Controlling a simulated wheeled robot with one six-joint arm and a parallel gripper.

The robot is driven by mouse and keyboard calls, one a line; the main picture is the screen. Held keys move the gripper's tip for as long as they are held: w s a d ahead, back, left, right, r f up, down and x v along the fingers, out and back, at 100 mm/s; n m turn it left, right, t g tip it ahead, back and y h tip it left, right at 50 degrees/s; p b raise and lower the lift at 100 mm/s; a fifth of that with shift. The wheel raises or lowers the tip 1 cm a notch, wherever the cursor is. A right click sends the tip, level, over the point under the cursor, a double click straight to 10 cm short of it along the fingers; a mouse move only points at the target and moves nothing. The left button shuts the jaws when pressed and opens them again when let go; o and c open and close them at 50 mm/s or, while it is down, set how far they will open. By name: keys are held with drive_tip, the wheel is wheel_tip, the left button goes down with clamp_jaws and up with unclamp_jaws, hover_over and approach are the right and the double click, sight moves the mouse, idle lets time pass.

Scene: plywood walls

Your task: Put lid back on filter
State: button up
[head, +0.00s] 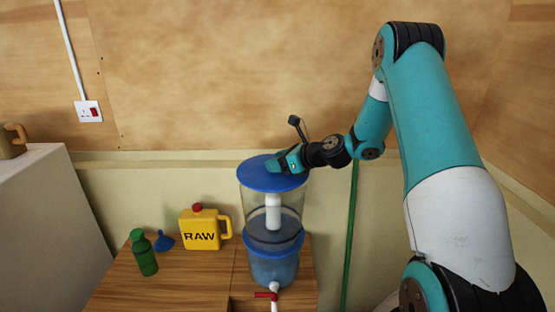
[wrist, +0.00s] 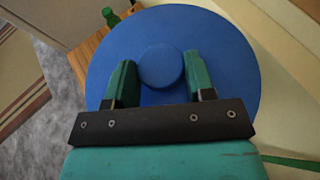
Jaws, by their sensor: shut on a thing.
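The water filter (head: 287,205) is a clear cylinder with a white inner candle and a blue lower part, standing on the wooden table. Its blue round lid (head: 259,175) lies over the top of the filter and looks roughly level. I cannot tell whether it is fully seated. My gripper (head: 284,165) is at the lid's top, reaching in from the right. In the wrist view the lid (wrist: 215,50) fills the middle, and its round knob (wrist: 160,66) sits between the two green fingers of my gripper (wrist: 161,75), which are shut on it.
A yellow RAW jug (head: 202,235) with a red cap, a blue funnel (head: 164,242) and a green bottle (head: 144,254) stand left of the filter. A red-handled tap (head: 266,295) is at the filter's front.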

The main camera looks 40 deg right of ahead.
sight(278, 174)
drive_tip(key=shift+f+b, duration=0.75)
drive_tip(key=shift+f, duration=1.35)
drive_tip(key=shift+f, duration=0.3)
drive_tip(key=o, duration=1.1)
drive_tip(key=shift+c, duration=0.2)
